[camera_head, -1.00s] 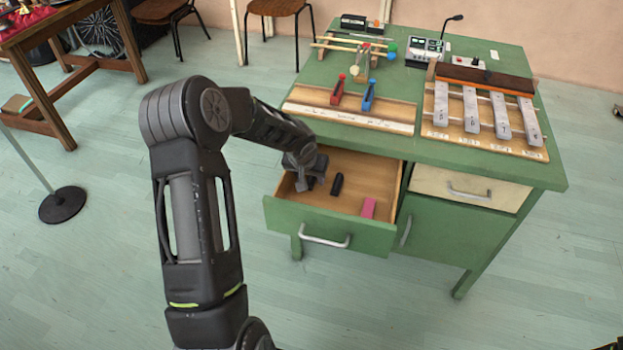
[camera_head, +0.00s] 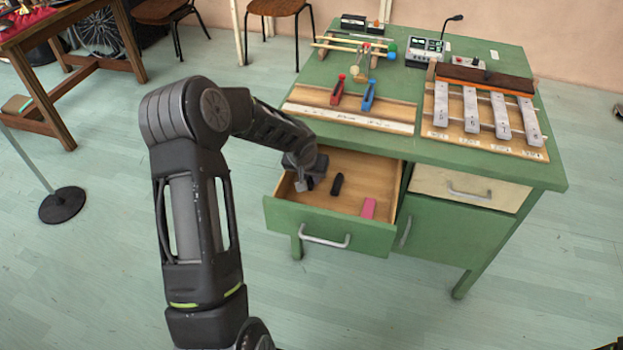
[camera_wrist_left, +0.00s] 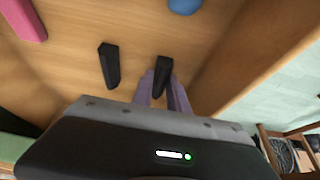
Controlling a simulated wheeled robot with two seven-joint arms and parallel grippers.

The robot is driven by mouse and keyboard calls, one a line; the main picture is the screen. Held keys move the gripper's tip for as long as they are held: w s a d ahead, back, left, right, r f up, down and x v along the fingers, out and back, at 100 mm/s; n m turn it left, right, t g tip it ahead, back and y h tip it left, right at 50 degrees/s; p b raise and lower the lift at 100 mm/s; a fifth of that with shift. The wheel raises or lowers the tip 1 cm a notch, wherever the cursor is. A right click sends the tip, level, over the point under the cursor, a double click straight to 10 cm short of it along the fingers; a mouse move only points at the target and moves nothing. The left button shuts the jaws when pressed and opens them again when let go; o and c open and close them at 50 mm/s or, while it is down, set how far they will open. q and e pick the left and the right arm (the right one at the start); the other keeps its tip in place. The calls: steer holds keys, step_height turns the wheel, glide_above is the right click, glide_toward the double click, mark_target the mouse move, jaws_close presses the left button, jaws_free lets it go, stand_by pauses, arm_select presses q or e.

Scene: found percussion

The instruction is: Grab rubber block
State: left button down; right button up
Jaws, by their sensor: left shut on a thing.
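A small black block (camera_wrist_left: 163,72) is between the fingers of my left gripper (camera_wrist_left: 163,88), which is shut on it inside the open drawer. In the head view my left gripper (camera_head: 308,182) is at the drawer's left side and mostly hides this block. A second black block (camera_wrist_left: 109,65) lies apart on the drawer floor, left of the gripper in the wrist view; it also shows in the head view (camera_head: 337,184). A pink block (camera_head: 368,208) lies near the drawer's front right; it also shows in the wrist view (camera_wrist_left: 22,18).
The open drawer (camera_head: 330,232) has wooden walls close to the gripper. A blue rounded thing (camera_wrist_left: 184,5) lies deeper in the drawer. The green desk (camera_head: 480,165) above holds a board of metal bars (camera_head: 487,108) and other instruments.

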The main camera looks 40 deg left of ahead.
arm_select(q)
steer(key=shift+r, duration=0.1)
stand_by(0.4)
step_height(320, 180, up, 18)
steer(key=p, duration=0.2)
stand_by(0.4)
stand_by(0.5)
